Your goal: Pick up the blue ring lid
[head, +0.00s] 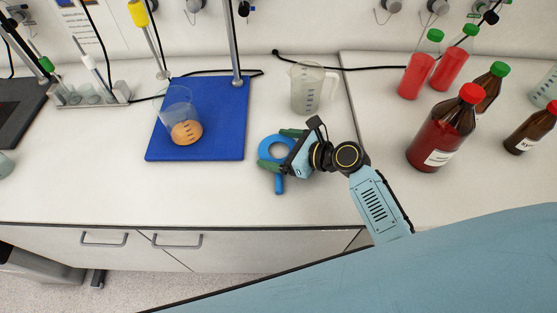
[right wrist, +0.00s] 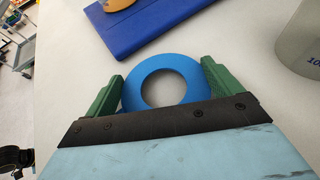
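The blue ring lid (head: 275,148) lies on the white bench, just right of the blue mat; a blue handle-like part points toward the bench's front edge. My right gripper (head: 279,150) is over the ring, with its green fingers apart. In the right wrist view, the blue ring lid (right wrist: 160,80) shows between the two green fingers of my right gripper (right wrist: 162,82), one on each side. The fingers look close to its rim; I cannot tell whether they touch it. The ring's near edge is hidden behind the gripper body. My left gripper is not in view.
A blue mat (head: 225,120) holds a clear beaker (head: 177,98) and an orange object (head: 186,132). A clear jug (head: 306,88) stands behind my right gripper. Several red and brown bottles (head: 440,135) stand at right. The bench front left of the gripper is clear.

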